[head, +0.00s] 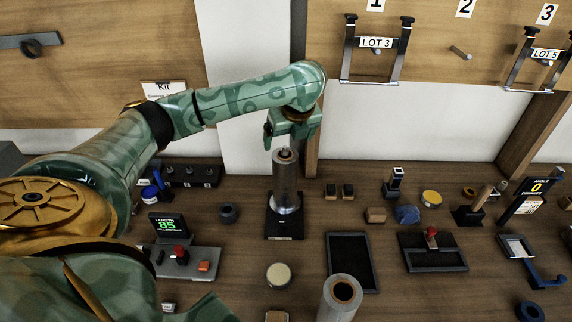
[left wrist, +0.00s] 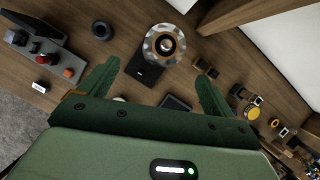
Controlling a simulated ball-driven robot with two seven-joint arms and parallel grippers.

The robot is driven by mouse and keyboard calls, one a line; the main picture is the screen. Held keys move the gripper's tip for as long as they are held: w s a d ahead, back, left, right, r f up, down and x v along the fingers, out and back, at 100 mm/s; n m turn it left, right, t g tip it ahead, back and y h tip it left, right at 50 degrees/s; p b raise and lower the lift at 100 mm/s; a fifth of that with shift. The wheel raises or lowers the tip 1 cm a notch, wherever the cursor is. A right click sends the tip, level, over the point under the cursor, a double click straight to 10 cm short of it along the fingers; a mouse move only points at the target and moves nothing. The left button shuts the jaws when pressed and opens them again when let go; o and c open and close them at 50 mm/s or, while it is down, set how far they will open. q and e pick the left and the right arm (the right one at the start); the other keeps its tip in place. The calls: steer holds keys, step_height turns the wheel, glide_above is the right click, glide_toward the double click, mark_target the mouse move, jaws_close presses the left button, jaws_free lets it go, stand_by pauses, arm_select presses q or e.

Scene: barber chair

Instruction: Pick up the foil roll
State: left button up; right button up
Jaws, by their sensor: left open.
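A shiny grey metallic roll, which looks like the foil roll (head: 285,185), stands upright on a black base (head: 285,228) on the wooden bench. A second grey roll (head: 340,297) with a brown core stands at the front edge of the head view; I cannot tell for sure which one is foil. My left gripper (head: 291,136) is above the top of the upright roll, fingers pointing down. In the left wrist view, the roll's round top (left wrist: 165,44) lies beyond the gap between the two spread fingers (left wrist: 157,82), which hold nothing. My right gripper is not in view.
A control panel with a green display (head: 167,226) and red button is left of the roll. A black tray (head: 352,262) and a black fixture with a red knob (head: 432,250) lie right. Small blocks (head: 340,191) stand close behind. The wall with hanging frames (head: 375,50) is behind.

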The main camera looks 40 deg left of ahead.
mark_target(287, 158)
arm_select(q)
steer(key=b+x, duration=0.2)
steer(key=x, duration=0.4)
steer(key=shift+f+b, duration=0.35)
steer(key=shift+f, duration=0.05)
steer(key=shift+w+a+f, duration=0.2)
steer(key=shift+f, duration=0.2)
steer(key=b+x, duration=0.1)
steer(key=x, duration=0.1)
steer(key=d+b+x, duration=0.1)
steer(key=b+x, duration=0.1)
steer(key=shift+w+a+f, duration=0.1)
steer(key=shift+w+f, duration=0.1)
steer(key=shift+f, duration=0.2)
steer(key=shift+w+a+f+b, duration=0.2)
steer(key=shift+f+b, duration=0.1)
steer(key=shift+b, duration=0.15)
steer(key=shift+s+r, duration=0.1)
steer(key=shift+r, duration=0.05)
steer(key=c, duration=1.8)
steer(key=shift+r, duration=0.1)
steer(key=shift+c, duration=0.6)
steer(key=shift+r, duration=0.15)
